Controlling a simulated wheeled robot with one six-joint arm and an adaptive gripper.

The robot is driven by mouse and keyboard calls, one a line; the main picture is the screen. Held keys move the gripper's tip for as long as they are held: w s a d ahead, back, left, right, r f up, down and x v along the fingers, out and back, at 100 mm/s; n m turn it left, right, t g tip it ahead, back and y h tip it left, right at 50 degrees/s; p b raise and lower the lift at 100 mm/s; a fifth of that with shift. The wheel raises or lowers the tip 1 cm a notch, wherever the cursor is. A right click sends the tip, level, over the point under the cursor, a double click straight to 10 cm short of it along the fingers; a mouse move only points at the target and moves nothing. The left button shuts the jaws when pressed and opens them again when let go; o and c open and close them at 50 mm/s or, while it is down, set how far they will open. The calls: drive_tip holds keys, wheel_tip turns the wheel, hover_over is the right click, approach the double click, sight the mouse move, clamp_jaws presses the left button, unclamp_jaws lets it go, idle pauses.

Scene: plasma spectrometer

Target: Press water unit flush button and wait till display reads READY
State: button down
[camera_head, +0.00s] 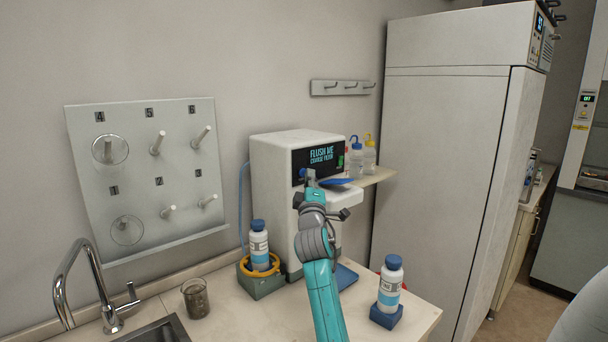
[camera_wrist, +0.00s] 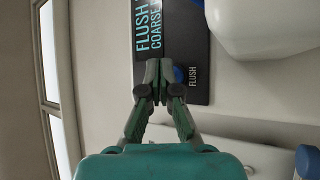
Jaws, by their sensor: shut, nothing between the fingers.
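The white water unit (camera_head: 268,185) stands on the counter against the wall. Its black front panel has a lit display (camera_head: 321,154) with "FLUSH" and "COARSE" legible in the wrist view (camera_wrist: 150,32). A blue flush button (camera_wrist: 178,74) shows there beside the printed "FLUSH" label, partly hidden by my fingers. My gripper (camera_wrist: 157,68) is shut and empty, with its fingertips in front of the panel at the button. In the head view my gripper (camera_head: 311,179) covers the panel's lower left part. I cannot tell whether the fingertips touch the button.
A blue-capped bottle (camera_head: 259,245) stands in a holder left of the unit. Another bottle (camera_head: 389,284) stands on a blue base at the right. A beaker (camera_head: 196,298) is near the sink (camera_head: 170,330). Wash bottles (camera_head: 357,160) sit on a shelf behind the unit.

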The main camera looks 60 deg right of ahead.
drive_tip(key=shift+w, duration=0.4)
idle(0.4)
drive_tip(key=shift+s, duration=0.1)
drive_tip(key=shift+s+a, duration=0.15)
drive_tip(key=shift+s, duration=0.6)
drive_tip(key=s, duration=0.2)
drive_tip(key=s+a, duration=0.1)
drive_tip(key=s, duration=0.2)
drive_tip(key=shift+a, duration=0.1)
idle(0.4)
idle(0.9)
